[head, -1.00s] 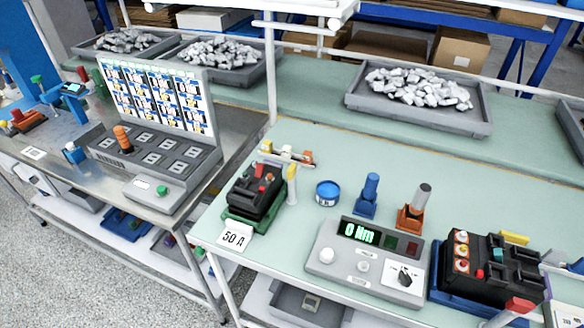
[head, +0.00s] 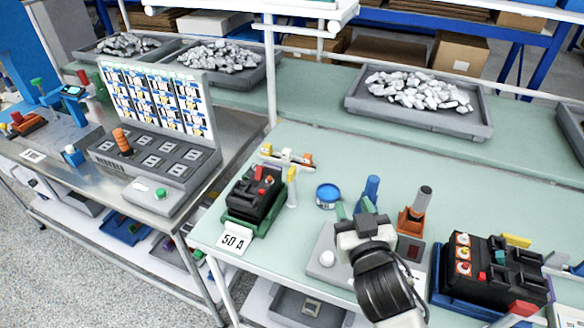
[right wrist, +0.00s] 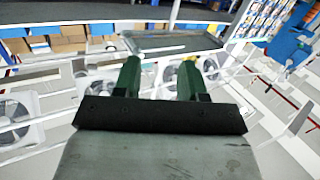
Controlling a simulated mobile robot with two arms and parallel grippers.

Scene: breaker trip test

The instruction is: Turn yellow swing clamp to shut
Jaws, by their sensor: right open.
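A yellow-topped upright piece (head: 292,180), which looks like the yellow swing clamp, stands at the right side of the black breaker (head: 255,192) in its green holder (head: 241,218). Whether the clamp is shut is too small to tell. My left gripper is out of view.
A blue tin (head: 328,195), a blue-handled tool (head: 372,188) and an orange-based stand (head: 412,218) are near my right gripper. My arm partly hides the meter box (head: 322,262). The larger breaker block (head: 490,268) is at right. The bench behind the tin is clear.

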